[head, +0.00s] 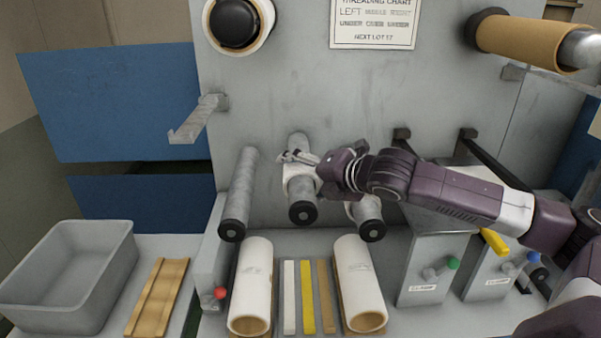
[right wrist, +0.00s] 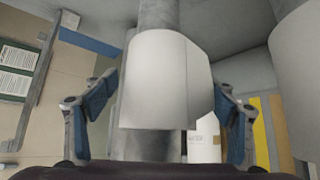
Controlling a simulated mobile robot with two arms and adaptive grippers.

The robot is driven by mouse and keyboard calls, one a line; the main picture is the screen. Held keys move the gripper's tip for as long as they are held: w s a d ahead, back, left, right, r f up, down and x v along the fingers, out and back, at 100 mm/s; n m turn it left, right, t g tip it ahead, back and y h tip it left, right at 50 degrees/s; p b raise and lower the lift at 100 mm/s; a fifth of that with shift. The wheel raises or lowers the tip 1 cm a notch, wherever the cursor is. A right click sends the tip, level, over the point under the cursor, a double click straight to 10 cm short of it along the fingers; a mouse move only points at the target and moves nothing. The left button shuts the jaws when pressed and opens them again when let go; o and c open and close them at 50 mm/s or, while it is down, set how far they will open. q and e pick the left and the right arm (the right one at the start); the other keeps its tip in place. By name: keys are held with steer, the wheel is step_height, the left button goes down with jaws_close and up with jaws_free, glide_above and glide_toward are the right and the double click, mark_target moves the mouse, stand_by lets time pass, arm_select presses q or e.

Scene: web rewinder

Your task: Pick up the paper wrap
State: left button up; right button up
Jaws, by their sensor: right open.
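The paper wrap (head: 297,184) is a white sleeve around the middle grey roller (head: 302,209), which has a black end cap. In the right wrist view the wrap (right wrist: 165,80) fills the centre, with a loose-looking edge on its right side. My right gripper (head: 298,160) is at this roller in the head view, partly covering it. Its two blue-padded fingers stand open, one on each side of the wrap, with visible gaps in the right wrist view. My left gripper is not in view.
Bare roller (head: 240,195) stands left, another roller (head: 370,225) right, partly behind my arm. Below are white tubes (head: 252,285) (head: 360,280) and coloured strips (head: 307,297). A grey bin (head: 70,270) is left; control boxes (head: 435,265) are right.

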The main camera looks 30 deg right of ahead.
steer(key=shift+c, duration=0.7)
steer(key=c, duration=1.2)
steer(key=shift+o, duration=0.2)
steer(key=shift+r+p, duration=0.1)
steer(key=shift+p, duration=0.3)
